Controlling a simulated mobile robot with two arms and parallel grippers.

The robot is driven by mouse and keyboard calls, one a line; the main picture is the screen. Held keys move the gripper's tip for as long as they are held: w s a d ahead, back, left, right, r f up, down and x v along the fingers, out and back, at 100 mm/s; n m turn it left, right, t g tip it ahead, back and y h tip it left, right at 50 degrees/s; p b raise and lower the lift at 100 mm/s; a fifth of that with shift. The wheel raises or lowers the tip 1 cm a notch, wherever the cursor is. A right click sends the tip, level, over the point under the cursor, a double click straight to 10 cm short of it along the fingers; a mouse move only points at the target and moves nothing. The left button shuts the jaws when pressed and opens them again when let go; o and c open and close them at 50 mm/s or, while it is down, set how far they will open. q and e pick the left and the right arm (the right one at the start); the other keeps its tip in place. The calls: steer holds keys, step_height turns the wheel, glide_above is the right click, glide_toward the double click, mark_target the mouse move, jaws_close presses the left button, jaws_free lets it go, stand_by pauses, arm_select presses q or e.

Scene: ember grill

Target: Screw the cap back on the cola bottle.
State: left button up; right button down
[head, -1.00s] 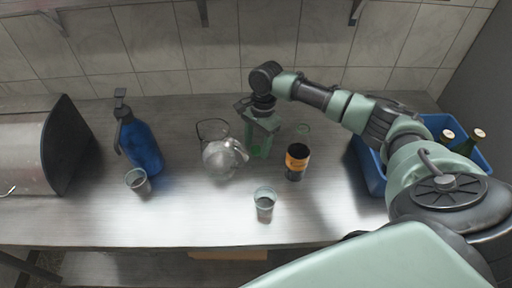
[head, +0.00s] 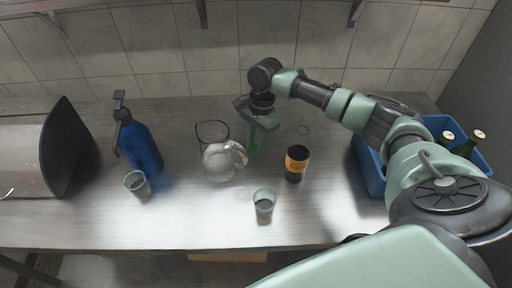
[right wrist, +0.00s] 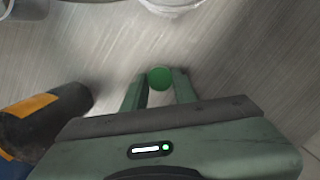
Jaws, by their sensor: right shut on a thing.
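Bottles with pale tops (head: 470,143) stand in the crate at the right. My left gripper is out of view.
A glass jug (head: 222,160) stands just left of the gripper. A cup (head: 264,203) is in front, another cup (head: 136,185) and a blue spray bottle (head: 139,148) are left. A blue crate (head: 370,168) is right. The front middle table is mostly clear.

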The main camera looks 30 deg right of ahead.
mark_target(256, 147)
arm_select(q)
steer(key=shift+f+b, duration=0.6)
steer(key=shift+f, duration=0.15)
arm_select(e)
step_height(256, 147, up, 8)
steer(key=shift+r, duration=0.2)
